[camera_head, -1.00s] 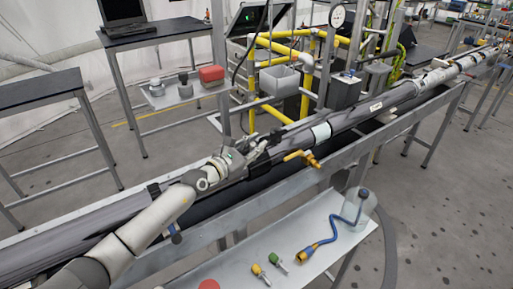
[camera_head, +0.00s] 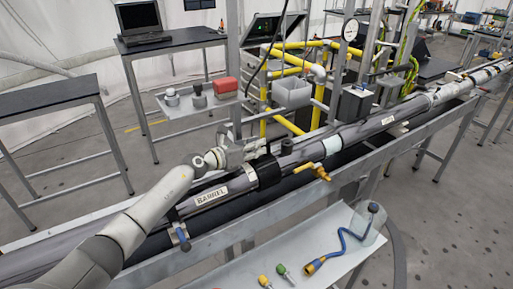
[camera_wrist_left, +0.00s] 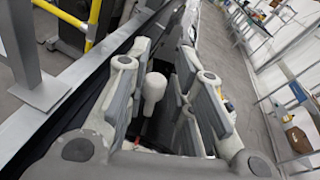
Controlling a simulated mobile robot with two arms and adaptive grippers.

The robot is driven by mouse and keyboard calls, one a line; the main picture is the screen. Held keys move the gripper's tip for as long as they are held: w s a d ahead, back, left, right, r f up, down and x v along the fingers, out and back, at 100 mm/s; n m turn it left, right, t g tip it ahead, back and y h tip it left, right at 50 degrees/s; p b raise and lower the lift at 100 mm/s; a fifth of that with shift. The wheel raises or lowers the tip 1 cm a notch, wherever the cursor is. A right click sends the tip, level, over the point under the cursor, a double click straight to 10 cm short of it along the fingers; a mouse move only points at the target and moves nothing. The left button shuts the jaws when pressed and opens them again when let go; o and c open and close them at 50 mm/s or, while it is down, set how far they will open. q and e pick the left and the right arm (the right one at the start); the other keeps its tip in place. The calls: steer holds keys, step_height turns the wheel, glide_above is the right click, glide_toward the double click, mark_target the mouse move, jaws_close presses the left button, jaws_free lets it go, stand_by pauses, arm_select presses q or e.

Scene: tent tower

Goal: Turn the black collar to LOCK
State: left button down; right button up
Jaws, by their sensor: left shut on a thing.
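The black collar (camera_head: 265,172) sits around the long grey pipe, just right of the white BARREL label (camera_head: 212,196). My left gripper (camera_head: 248,150) is above the pipe at the collar's upper far side in the head view. In the left wrist view its fingers (camera_wrist_left: 154,72) stand on both sides of a pale, round-ended knob (camera_wrist_left: 153,90), and it is shut on this knob. The knob's join to the collar is hidden. I cannot read any LOCK mark. My right gripper is not in view.
A brass valve with a yellow handle (camera_head: 316,168) sticks out right of the collar. A metal tray (camera_head: 300,254) in front holds a blue hose (camera_head: 345,238) and small fittings. Behind stand yellow rails (camera_head: 290,125) and a shelf with a red box (camera_head: 225,87).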

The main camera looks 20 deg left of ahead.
arm_select(q)
steer(key=shift+a, duration=0.25)
steer(key=c, duration=1.6)
jaws_free()
steer(key=shift+o, duration=1.1)
steer(key=shift+w+a+f, duration=0.15)
steer(key=v, duration=1.2)
